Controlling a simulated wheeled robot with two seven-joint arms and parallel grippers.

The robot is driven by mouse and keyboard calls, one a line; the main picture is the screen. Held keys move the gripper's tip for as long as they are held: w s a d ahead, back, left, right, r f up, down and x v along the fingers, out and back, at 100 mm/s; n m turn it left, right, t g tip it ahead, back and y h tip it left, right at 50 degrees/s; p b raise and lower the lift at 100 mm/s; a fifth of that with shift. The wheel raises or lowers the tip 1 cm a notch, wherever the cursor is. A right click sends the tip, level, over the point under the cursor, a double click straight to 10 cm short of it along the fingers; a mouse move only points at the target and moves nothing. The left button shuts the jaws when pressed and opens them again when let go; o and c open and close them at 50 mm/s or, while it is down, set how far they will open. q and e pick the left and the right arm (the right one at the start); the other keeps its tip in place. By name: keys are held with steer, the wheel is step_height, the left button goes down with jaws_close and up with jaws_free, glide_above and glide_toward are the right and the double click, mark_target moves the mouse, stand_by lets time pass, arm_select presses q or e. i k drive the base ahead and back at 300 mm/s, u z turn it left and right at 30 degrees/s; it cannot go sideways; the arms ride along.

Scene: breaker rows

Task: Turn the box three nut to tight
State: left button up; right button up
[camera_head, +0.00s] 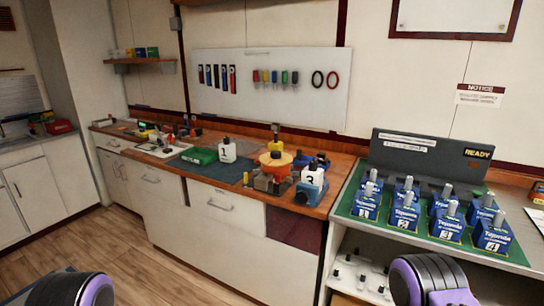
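A white box marked 3 (312,180) stands near the right end of the wooden workbench, with blue parts around its base. Several blue boxes with grey upright posts stand in two rows on a green mat at the right; one in the front row (446,229) seems to carry a 3, but the print is small. No nut can be made out clearly on either, nor how tight it is. My two arms show only as dark rounded parts with purple rings at the bottom left and bottom right. Both grippers are out of view.
A dark panel with a READY sign (478,153) stands behind the blue boxes. An orange round part (276,159), a green case (199,155) and another white box (227,152) crowd the workbench (262,208). The wooden floor (150,270) in front is clear.

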mark_target(313, 165)
steer(key=u, duration=0.05)
steer(key=i, duration=0.85)
steer(key=z, duration=0.35)
